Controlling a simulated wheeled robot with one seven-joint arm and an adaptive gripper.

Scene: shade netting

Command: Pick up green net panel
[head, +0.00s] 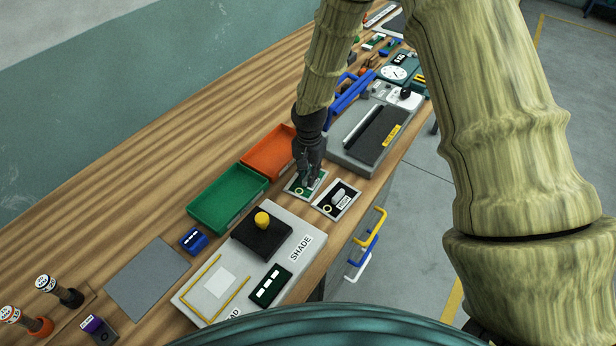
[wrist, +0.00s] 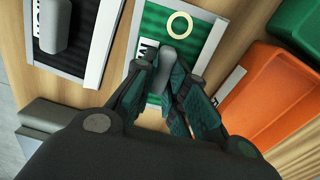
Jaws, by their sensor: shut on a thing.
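The green net panel (head: 297,186) lies on the wooden bench in the head view, in a pale frame beside a similar black panel (head: 336,200). In the wrist view the green panel (wrist: 205,28) shows a cream ring and a grey raised grip. My gripper (head: 307,181) points down over the green panel. In the wrist view its fingers (wrist: 172,65) are closed around the grey grip. The panel looks flat at bench level; I cannot tell whether it is lifted. The fingers hide part of the panel.
A green tray (head: 228,200) and an orange tray (head: 268,152) stand to the left of the panels. A grey device (head: 350,138) stands behind. A board marked SHADE (head: 311,254) lies in front. Coloured hooks (head: 371,240) hang at the bench edge.

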